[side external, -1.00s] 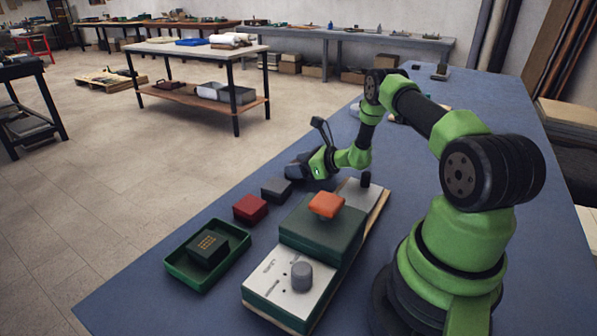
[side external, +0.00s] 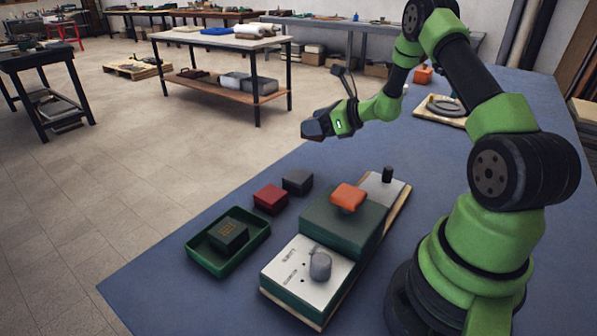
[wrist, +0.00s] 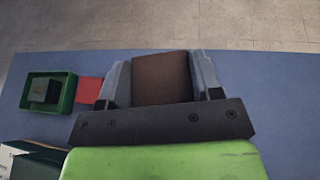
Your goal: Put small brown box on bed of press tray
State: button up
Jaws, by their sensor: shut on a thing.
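My gripper (side external: 314,128) is raised above the far left edge of the table. In the wrist view its jaws (wrist: 161,78) are shut on the small brown box (wrist: 160,76), with one finger on each side. In the side view I cannot clearly make out the box against the dark fingers. A green press-like unit stands on a wooden base near my arm, and I take it for the press tray (side external: 342,222). It has an orange knob, a white panel with a grey knob, and a pale flat plate (side external: 376,190) with a black post at its far end. The box is clear of it.
A green tray (side external: 203,263) holding a dark green box (side external: 229,234) sits at the left edge. A red box (side external: 270,198) and a dark grey box (side external: 297,181) lie beside the press. A wooden board (side external: 424,116) with a grey ring is farther back.

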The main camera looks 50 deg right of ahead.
jog(key=s+a+r+n+g+y, duration=0.2)
jog(key=a+r+n+y, duration=0.1)
jog(key=a, duration=0.4)
jog(key=s+a+r+n+g+y, duration=0.1)
jog(key=s+a+r+n+y, duration=0.15)
jog(key=a, duration=0.45)
jog(key=s+a+r+n+g+y, duration=0.2)
jog(key=s+a+n+y, duration=0.1)
jog(key=a, duration=0.4)
jog(key=m+t+h, duration=0.5)
jog(key=m+h, duration=0.5)
send_over(320, 169)
jog(key=shift+n, duration=0.25)
notch_tip(320, 169, down, 8)
jog(key=shift+d+f, duration=0.1)
jog(key=shift+f, duration=0.1)
jog(key=shift+f, duration=0.1)
notch_tip(320, 169, down, 9)
jog(key=shift+f, duration=0.2)
jog(key=shift+f, duration=0.15)
